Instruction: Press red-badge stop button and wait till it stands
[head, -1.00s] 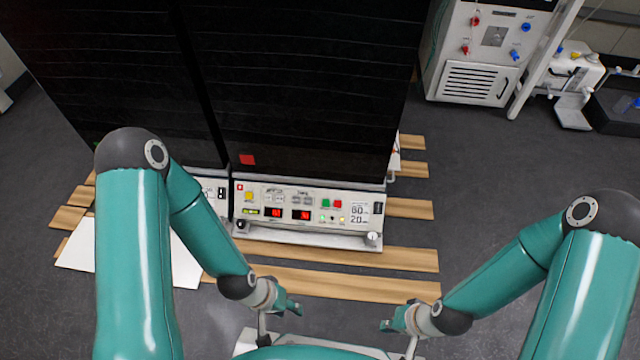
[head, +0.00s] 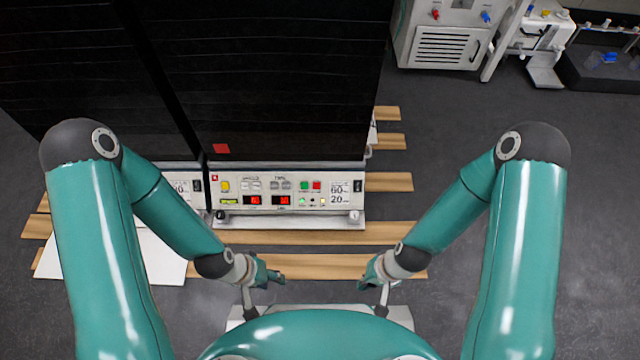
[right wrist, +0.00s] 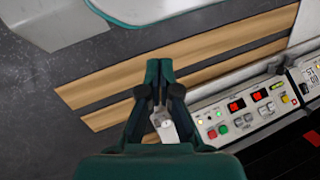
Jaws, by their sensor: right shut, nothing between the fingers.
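A dark shaker cabinet bears a red square badge (head: 221,148) low on its front. Below it is a pale control panel (head: 240,206) with two lit red displays, a yellow button, a green button (head: 304,185) and a red button (head: 317,185) near its right end.
A second dark cabinet with its own panel (head: 183,190) stands to the left, partly hidden by my left arm. Wooden slats (head: 330,265) lie under the units. A white sheet (head: 150,255) lies at left. Grey floor at right is clear.

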